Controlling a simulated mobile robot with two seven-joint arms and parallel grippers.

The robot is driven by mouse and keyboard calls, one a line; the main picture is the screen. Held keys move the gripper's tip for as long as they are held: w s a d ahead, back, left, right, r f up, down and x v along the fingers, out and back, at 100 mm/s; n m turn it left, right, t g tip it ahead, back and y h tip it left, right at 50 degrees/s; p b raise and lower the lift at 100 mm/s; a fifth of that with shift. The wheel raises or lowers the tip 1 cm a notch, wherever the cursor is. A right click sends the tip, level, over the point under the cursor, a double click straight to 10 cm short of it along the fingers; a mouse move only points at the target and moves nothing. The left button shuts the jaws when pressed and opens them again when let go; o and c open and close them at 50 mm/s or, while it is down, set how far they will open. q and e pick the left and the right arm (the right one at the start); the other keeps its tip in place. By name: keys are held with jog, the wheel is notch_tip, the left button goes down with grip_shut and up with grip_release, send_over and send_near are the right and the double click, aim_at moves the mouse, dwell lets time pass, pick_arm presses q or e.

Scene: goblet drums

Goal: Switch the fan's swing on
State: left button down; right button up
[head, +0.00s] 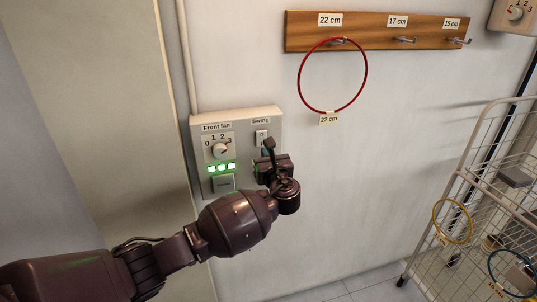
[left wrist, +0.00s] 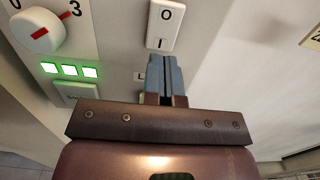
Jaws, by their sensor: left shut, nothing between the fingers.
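A cream control box (head: 195,140) labelled "Front fan" and "Swing" is fixed to the wall. Its swing switch (head: 261,135) is a small white rocker under the "Swing" label. In the left wrist view the rocker (left wrist: 165,26) shows O at the top and I at the bottom; I cannot tell which end is pressed in. My left gripper (head: 268,148) is shut and empty. Its blue-grey fingertips (left wrist: 165,62) are just below the I end of the rocker; whether they touch it is unclear. My right gripper is out of view.
A fan knob (head: 221,150), three lit green lights (head: 222,168) and a square button (head: 223,184) are left of the switch. A red hoop (head: 301,88) hangs from a wooden hook rail (head: 370,32). A white wire rack (head: 470,150) stands at the right.

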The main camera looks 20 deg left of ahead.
pick_arm(q)
jog(key=v, duration=1)
jog(key=shift+s+d+b, duration=0.2)
jog(key=shift+s+b, duration=0.1)
jog(key=w+d+n+t+h, duration=0.1)
jog(key=w+d+n+h, duration=0.1)
jog(key=d+n+h, duration=0.6)
jog(key=s+a+f+n+g+h, duration=0.1)
jog(key=s+a+f+n+h, duration=0.2)
jog(key=s+f+n+h, duration=0.4)
jog(key=s+a+f+n+g+y, duration=0.2)
jog(key=s+a+f+n, duration=0.4)
jog(key=s, duration=0.6)
jog(key=s+a+f+n+g+y, duration=0.1)
jog(key=s+a+f+n+y, duration=0.1)
jog(key=s+a+f+n, duration=0.5)
jog(key=s+a+f, duration=0.3)
jog(key=s+f, duration=0.2)
jog(key=s, duration=0.1)
jog(key=shift+s+f+g+y, duration=0.25)
jog(key=shift+f+g+y, duration=0.05)
jog(key=shift+f+g, duration=0.1)
